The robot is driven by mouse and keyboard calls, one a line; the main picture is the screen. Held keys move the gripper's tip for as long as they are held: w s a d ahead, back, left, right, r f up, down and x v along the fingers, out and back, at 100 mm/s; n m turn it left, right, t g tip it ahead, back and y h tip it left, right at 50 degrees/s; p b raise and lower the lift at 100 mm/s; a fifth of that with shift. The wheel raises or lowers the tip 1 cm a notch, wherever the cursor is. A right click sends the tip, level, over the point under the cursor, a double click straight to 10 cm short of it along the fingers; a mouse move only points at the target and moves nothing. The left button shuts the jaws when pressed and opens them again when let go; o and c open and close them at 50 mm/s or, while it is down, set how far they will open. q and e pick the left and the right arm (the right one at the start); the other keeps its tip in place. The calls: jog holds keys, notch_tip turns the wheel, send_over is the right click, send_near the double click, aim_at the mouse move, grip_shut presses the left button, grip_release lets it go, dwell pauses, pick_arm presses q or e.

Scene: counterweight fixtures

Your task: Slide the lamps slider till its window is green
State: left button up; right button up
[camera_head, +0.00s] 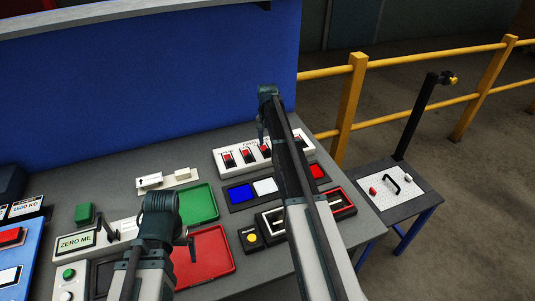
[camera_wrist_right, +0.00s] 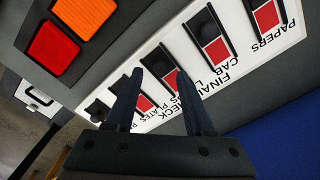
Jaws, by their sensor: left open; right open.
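A white panel (camera_head: 228,168) with several sliders stands on the bench in the head view. Each slider that I can see has a black knob and a red window. My right gripper (camera_wrist_right: 159,74) is open over this panel, with its fingertips on either side of one slider's black knob (camera_wrist_right: 158,60). I cannot tell whether the fingers touch it. My left gripper (camera_head: 190,243) is open and empty near the red tray.
A green tray (camera_head: 199,204) and a red tray (camera_head: 213,262) lie on the bench. Blue, white and red tiles (camera_head: 240,193) and a yellow button (camera_head: 251,237) are nearby. A blue wall (camera_head: 150,80) stands behind the bench. A small side table (camera_head: 400,190) stands right.

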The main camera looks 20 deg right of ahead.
aim_at(268, 152)
notch_tip(268, 152, down, 2)
jog(key=shift+f+b, duration=0.2)
jog(key=shift+b, duration=0.55)
grip_shut()
dwell(0.9)
